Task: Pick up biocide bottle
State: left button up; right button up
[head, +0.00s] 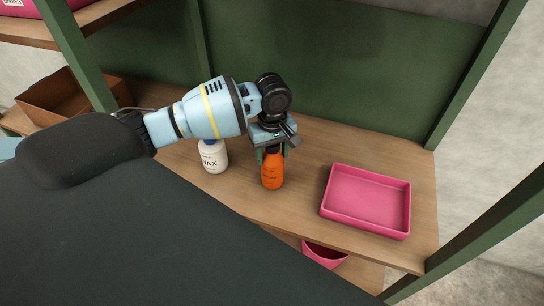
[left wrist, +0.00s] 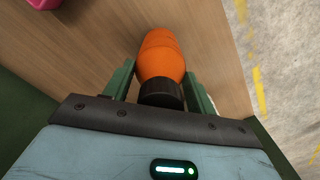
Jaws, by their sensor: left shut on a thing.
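An orange bottle (head: 272,172) with a dark cap is upright at the shelf board, and I cannot tell whether its base touches the wood. Its label is too small to read, so the name biocide is not confirmed. My left gripper (head: 271,149) is above it, shut on its upper part. In the left wrist view, the orange bottle (left wrist: 161,55) sits between the two green fingers of my left gripper (left wrist: 160,80), close to its black cap. My right gripper is not in view.
A white bottle (head: 213,158) marked "WAX" stands left of the orange one, partly under my arm. A pink tray (head: 373,225) lies to the right on the wooden shelf (head: 310,150). Green posts and a back panel (head: 330,70) bound the shelf. A cardboard box (head: 50,105) is at far left.

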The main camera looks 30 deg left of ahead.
pick_arm(q)
jog(key=shift+s+a+r, duration=0.1)
jog(key=shift+r, duration=0.5)
jog(key=shift+s+a+r, duration=0.1)
jog(key=shift+r, duration=0.5)
jog(key=s+a+p, duration=0.1)
jog(key=s+a, duration=0.2)
jog(key=s, duration=0.4)
jog(key=s+a+r, duration=0.1)
jog(key=s+a, duration=0.2)
jog(key=s, duration=0.4)
jog(key=shift+s+p, duration=0.15)
jog(key=shift+p, duration=0.2)
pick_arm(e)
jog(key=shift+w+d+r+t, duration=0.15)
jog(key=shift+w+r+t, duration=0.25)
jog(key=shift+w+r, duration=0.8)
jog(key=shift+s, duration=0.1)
